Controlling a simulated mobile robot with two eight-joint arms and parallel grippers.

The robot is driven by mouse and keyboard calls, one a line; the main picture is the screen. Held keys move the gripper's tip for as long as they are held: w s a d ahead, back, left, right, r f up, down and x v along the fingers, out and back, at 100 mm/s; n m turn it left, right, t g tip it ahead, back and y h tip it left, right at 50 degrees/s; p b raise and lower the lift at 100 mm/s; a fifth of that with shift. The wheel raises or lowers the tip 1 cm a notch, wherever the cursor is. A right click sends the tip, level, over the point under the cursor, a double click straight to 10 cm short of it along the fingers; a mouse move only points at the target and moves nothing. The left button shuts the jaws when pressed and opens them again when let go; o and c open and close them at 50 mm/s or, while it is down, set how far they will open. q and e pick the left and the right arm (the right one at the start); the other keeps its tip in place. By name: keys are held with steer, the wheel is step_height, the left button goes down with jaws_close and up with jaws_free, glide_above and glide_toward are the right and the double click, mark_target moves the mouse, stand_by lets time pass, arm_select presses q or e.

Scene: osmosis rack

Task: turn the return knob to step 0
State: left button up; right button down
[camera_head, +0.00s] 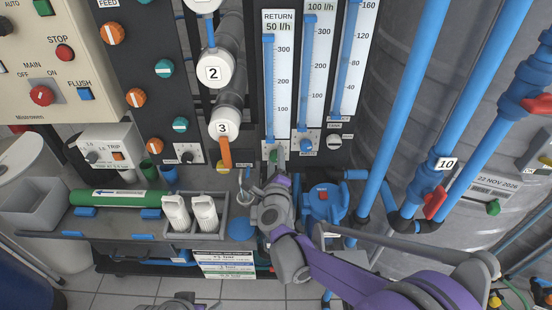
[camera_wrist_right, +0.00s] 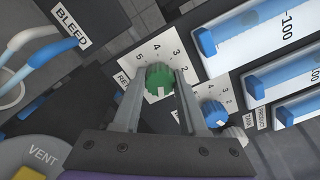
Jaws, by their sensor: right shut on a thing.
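The return knob (camera_wrist_right: 159,77) is a green knob on a white dial plate, below the RETURN gauge (camera_head: 276,80). Numbers 5, 4, 3 and 2 show around its far side; the rest of the dial is hidden by my fingers. A pale mark shows on the knob's lower side in the wrist view. My right gripper (camera_wrist_right: 160,86) is shut on the knob, one finger on each side. In the head view, the right gripper (camera_head: 275,163) reaches the panel there and covers most of the dial. A grey part at the bottom edge may be my left gripper (camera_head: 180,302).
A blue knob (camera_wrist_right: 213,114) sits right of the green one, with a pale knob (camera_head: 334,142) beyond it. White and blue tubes (camera_wrist_right: 40,55) run by the BLEED label. A blue pump (camera_head: 324,203) and blue pipes (camera_head: 400,100) stand to the right. A bench with white cartridges (camera_head: 205,213) is left.

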steer(key=shift+c, duration=2.2)
jaws_free()
steer(key=shift+s, duration=0.1)
steer(key=s, duration=1)
steer(key=shift+s, duration=0.35)
